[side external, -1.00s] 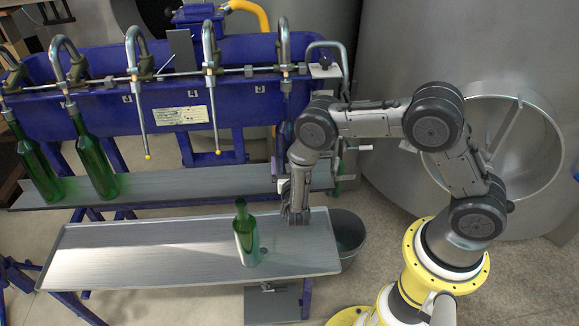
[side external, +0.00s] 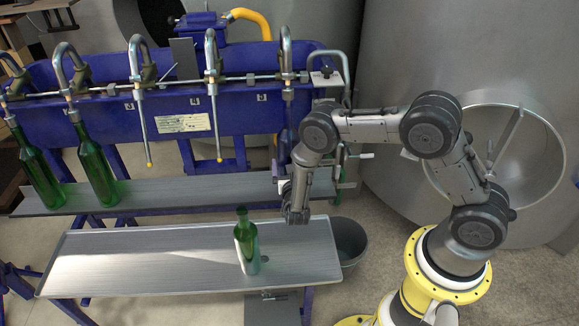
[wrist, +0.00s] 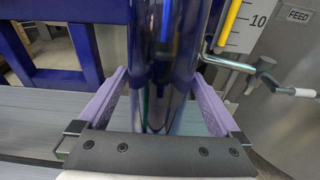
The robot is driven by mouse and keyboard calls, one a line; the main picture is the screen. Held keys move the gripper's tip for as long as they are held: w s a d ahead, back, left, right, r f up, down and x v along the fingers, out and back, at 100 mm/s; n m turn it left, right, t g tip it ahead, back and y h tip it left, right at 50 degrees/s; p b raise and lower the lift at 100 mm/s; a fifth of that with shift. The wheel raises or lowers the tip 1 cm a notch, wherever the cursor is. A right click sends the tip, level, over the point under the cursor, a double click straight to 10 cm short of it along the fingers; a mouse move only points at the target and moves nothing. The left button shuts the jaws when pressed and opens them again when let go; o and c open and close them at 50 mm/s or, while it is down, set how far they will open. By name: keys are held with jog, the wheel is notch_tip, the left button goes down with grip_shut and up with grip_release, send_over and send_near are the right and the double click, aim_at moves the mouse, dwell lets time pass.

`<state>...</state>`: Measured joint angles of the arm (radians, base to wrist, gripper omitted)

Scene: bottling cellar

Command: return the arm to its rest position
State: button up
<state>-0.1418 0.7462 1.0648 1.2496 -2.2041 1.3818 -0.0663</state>
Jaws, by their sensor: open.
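My gripper (wrist: 160,77) shows in the wrist view with its two purple fingers apart, one on each side of a dark, glossy upright bottle (wrist: 165,45). I cannot tell whether the fingers touch the glass. In the side external view, my gripper (side external: 283,182) is at the right end of the back shelf, largely hidden by my wrist. The dark bottle (side external: 288,140) shows there under the rightmost spout. My arm is bent and reaches left from its yellow base.
Two green bottles (side external: 40,175) (side external: 97,170) stand under spouts on the back shelf (side external: 190,190). Another green bottle (side external: 246,243) stands on the front tray (side external: 130,265). A bucket (side external: 350,240) is right of the tray. A blue filler trough (side external: 185,100) stands behind.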

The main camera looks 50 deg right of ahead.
jog(key=shift+w+d, duration=0.35)
grip_shut()
dwell(0.4)
